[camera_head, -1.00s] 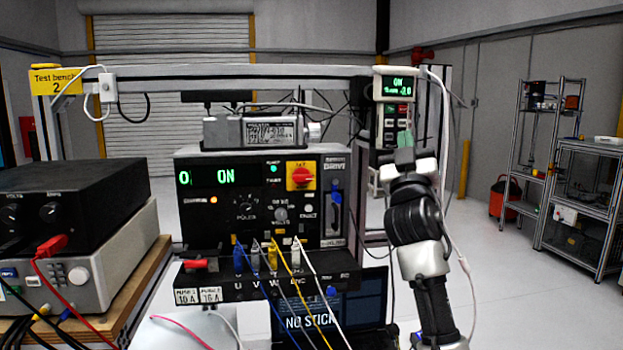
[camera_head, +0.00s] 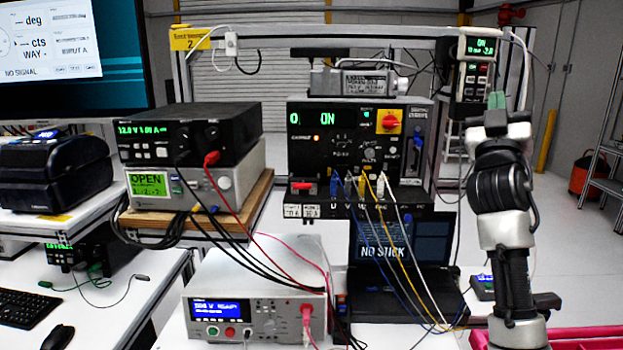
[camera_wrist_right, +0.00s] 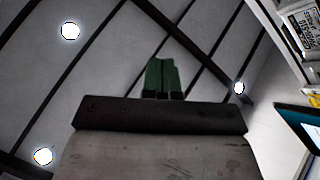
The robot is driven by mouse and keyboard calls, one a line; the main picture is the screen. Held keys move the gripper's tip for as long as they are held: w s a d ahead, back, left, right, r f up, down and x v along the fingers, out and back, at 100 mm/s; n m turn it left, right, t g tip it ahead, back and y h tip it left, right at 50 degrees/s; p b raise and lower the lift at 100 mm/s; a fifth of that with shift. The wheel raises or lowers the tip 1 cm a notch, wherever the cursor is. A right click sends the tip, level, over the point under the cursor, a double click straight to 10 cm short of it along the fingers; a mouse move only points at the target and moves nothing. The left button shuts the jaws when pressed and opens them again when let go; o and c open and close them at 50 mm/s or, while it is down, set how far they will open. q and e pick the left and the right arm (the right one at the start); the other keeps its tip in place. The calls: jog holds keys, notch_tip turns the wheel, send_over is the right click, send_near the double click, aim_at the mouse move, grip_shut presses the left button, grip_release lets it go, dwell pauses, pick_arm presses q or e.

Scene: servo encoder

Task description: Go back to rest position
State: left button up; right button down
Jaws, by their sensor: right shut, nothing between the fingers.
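My right gripper (camera_head: 496,101) stands upright at the right of the head view, at the top of my raised right arm. Its green fingers are shut with nothing between them. It overlaps the lower edge of the hand-held control box (camera_head: 474,62) in the picture; I cannot tell whether they touch. In the right wrist view the closed green fingers (camera_wrist_right: 162,78) point up toward the ceiling and its round lamps. My left gripper is not in view.
The drive unit (camera_head: 350,140) with plugged cables stands left of my right arm. A laptop (camera_head: 410,275), a white tester (camera_head: 255,290) and stacked supplies (camera_head: 190,135) stand further left. A pink-red tray (camera_head: 590,338) lies at lower right. Open floor shows at right.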

jog(key=s+a+f+g+y, duration=0.1)
jog(key=s+f+g, duration=0.15)
jog(key=f, duration=0.95)
jog(key=s+a+f+g+y, duration=0.15)
jog(key=f+g, duration=0.25)
jog(key=f, duration=0.8)
jog(key=s+f+g+y, duration=0.2)
jog(key=s+f+g, duration=0.1)
jog(key=f, duration=0.9)
jog(key=s+a+f+n+g+y, duration=0.1)
jog(key=s+a+f+g, duration=0.15)
jog(key=s+f, duration=0.35)
jog(key=s+a+f+g+y, duration=0.1)
jog(key=s+f+g, duration=0.2)
jog(key=s+f, duration=0.4)
jog(key=s+a+f+n+g+y, duration=0.1)
jog(key=s+a+f+g+y, duration=0.15)
jog(key=s, duration=0.75)
jog(key=s+a+f+g+y, duration=0.15)
jog(key=s+f+g, duration=0.25)
jog(key=s, duration=0.6)
notch_tip(320, 180, down, 26)
jog(key=g, duration=0.1)
jog(key=s+d+f+g, duration=0.1)
jog(key=s+d+f, duration=0.1)
jog(key=s+f, duration=1.4)
jog(key=shift+s+n+h, duration=0.2)
jog(key=shift+n+h, duration=0.2)
jog(key=shift+h, duration=0.05)
